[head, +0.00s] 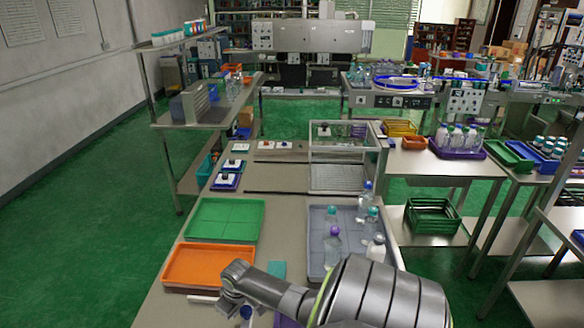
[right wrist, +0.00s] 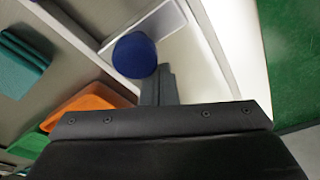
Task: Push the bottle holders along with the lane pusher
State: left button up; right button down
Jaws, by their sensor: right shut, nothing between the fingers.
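My right gripper (head: 230,301) reaches in from the lower right over the near end of the bench, and its fingers are shut and empty. In the right wrist view its dark fingertips (right wrist: 164,72) are close beside a round blue knob (right wrist: 134,55); I cannot tell whether they touch. The blue knob (head: 246,312) shows partly behind the gripper in the head view and may be the lane pusher's handle. A pale rail (right wrist: 82,42) runs beside it. Bottle holders are not clearly recognisable; a purple piece (head: 288,322) is mostly hidden by my arm. My left gripper is out of view.
A green tray (head: 225,218) and an orange tray (head: 208,265) lie left of the gripper. A grey tray (head: 318,215) with several bottles (head: 334,246) stands to the right, close to my arm. A teal block (head: 277,269) lies between. The bench's left edge is near.

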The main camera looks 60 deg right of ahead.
jog(key=shift+s+d+p, duration=0.5)
jog(key=shift+s+p, duration=0.1)
jog(key=shift+s, duration=0.65)
jog(key=shift+s+d+p, duration=0.55)
jog(key=shift+s+p, duration=0.1)
jog(key=shift+s, duration=0.65)
jog(key=shift+s+d+p, duration=0.5)
jog(key=shift+s+p, duration=0.1)
jog(key=shift+s, duration=0.65)
jog(key=shift+s+d, duration=0.6)
jog(key=shift+s, duration=0.9)
jog(key=shift+s+d, duration=0.65)
jog(key=shift+s, duration=0.9)
jog(key=shift+s+d, duration=0.6)
jog(key=shift+s, duration=0.9)
notch_tip(320, 180, up, 8)
jog(key=w, duration=0.2)
jog(key=shift+a, duration=0.4)
